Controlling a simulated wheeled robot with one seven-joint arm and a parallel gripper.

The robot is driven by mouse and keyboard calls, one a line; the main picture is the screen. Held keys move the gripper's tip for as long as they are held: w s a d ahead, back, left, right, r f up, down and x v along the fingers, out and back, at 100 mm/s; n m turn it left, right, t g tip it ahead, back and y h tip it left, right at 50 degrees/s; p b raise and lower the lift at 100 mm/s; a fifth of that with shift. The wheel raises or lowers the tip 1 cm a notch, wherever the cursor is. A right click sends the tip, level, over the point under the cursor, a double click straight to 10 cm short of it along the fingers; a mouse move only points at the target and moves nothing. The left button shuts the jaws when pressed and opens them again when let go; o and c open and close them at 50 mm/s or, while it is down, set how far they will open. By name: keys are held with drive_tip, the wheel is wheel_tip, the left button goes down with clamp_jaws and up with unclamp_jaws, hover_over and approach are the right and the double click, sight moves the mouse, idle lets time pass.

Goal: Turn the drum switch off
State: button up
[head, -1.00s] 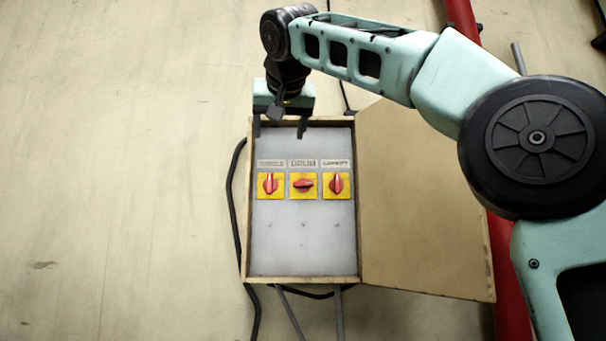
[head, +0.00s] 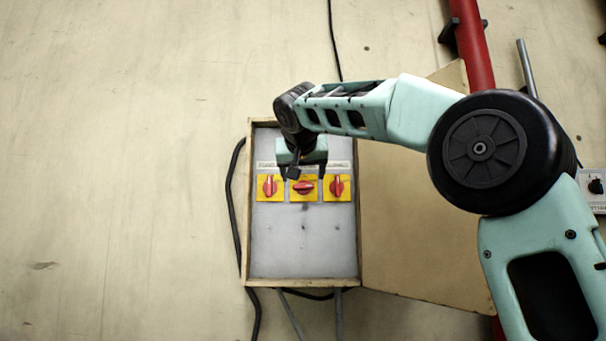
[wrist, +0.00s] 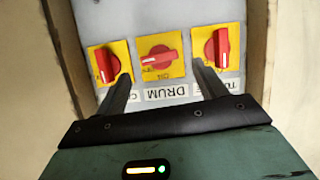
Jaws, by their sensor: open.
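The drum switch (head: 304,188) is the middle of three red rotary knobs on yellow plates. Its handle lies roughly horizontal. In the wrist view the drum switch (wrist: 158,58) sits above an upside-down label (wrist: 166,92) reading DRUM. My gripper (head: 303,177) is open and empty over the upper edge of the middle plate. In the wrist view the fingers of my gripper (wrist: 163,74) reach up to the left and right of the middle plate, with the knob between and beyond the tips. I cannot tell how far the tips are from the panel.
The left knob (head: 269,186) and right knob (head: 336,187) flank the drum switch closely, handles near vertical. The grey panel (head: 303,250) sits in a wooden box with raised rims (head: 245,225). Its open door (head: 420,235) extends right. The panel below the knobs is clear.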

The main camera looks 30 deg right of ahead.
sight(304, 184)
drive_tip(key=shift+p+x, duration=0.45)
drive_tip(key=shift+x, duration=1.3)
drive_tip(key=c, duration=1)
drive_tip(key=shift+f+b, duration=0.15)
drive_tip(key=shift+b, duration=0.5)
drive_tip(key=shift+m, duration=0.3)
drive_tip(key=o, duration=1)
drive_tip(key=shift+s, duration=0.1)
